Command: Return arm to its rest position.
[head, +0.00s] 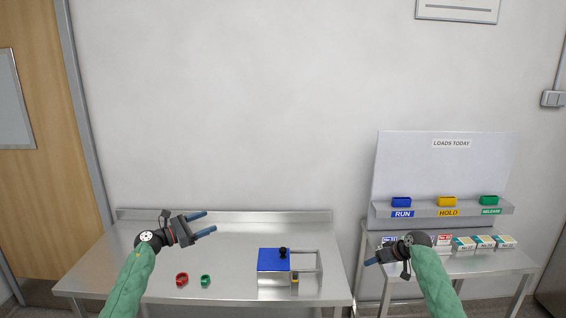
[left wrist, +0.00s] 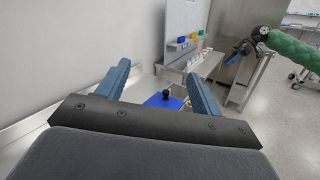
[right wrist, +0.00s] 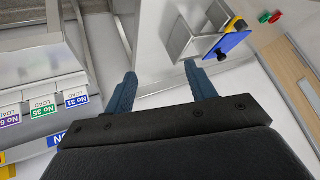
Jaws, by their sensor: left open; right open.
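My left gripper (head: 204,224) is open and empty above the left steel table, its blue fingers pointing right. Its fingers also frame the left wrist view (left wrist: 160,92), with nothing between them. My right gripper (head: 374,262) is open and empty near the left edge of the right table, its fingers pointing left. It also shows open in the right wrist view (right wrist: 160,90). Both arms have green sleeves and come in from the bottom of the head view. Neither gripper touches anything that I can see.
The left table (head: 130,262) holds a red ring (head: 181,279), a green ring (head: 205,281) and a blue-lidded steel box (head: 273,260) with a black knob. The right table (head: 480,265) bears label boxes (head: 505,241) and a rack (head: 440,209) with blue, yellow and green pieces.

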